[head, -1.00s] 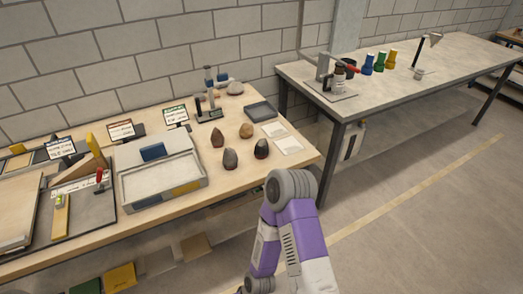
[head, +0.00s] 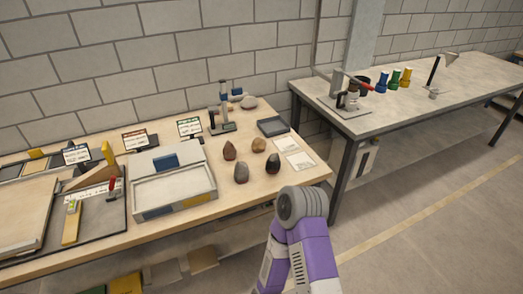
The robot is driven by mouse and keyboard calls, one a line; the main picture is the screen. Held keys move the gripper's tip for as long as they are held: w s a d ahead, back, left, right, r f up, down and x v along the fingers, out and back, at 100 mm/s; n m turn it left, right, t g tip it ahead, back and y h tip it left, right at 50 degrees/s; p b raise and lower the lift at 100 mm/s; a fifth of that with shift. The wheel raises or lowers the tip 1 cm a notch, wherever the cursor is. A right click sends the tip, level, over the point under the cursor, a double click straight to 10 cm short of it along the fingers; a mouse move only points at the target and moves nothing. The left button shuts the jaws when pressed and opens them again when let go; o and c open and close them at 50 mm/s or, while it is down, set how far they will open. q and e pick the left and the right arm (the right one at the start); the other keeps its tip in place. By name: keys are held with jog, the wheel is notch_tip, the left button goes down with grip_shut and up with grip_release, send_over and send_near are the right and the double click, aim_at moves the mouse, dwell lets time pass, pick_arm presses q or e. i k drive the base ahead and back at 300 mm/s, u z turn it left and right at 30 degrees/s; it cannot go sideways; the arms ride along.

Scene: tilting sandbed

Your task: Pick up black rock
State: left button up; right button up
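The black rock (head: 273,163) stands on the wooden table near its right front part. A grey rock (head: 241,171) is to its left, a reddish-brown rock (head: 229,150) is behind that, and a tan rock (head: 259,144) is behind the black one. My purple and white right arm rises at the bottom, with its grey joint just in front of and below the black rock in the picture. Neither gripper shows in the head view, so their state is hidden.
A sand tray (head: 174,188) stands left of the rocks. A small stand (head: 220,122) is behind. A second table (head: 420,95) is at the right, with a gap between.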

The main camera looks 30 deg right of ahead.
aim_at(273, 165)
jog(key=k, duration=0.5)
jog(key=z, duration=2.15)
jog(key=i, duration=1.55)
jog(key=u, duration=1.15)
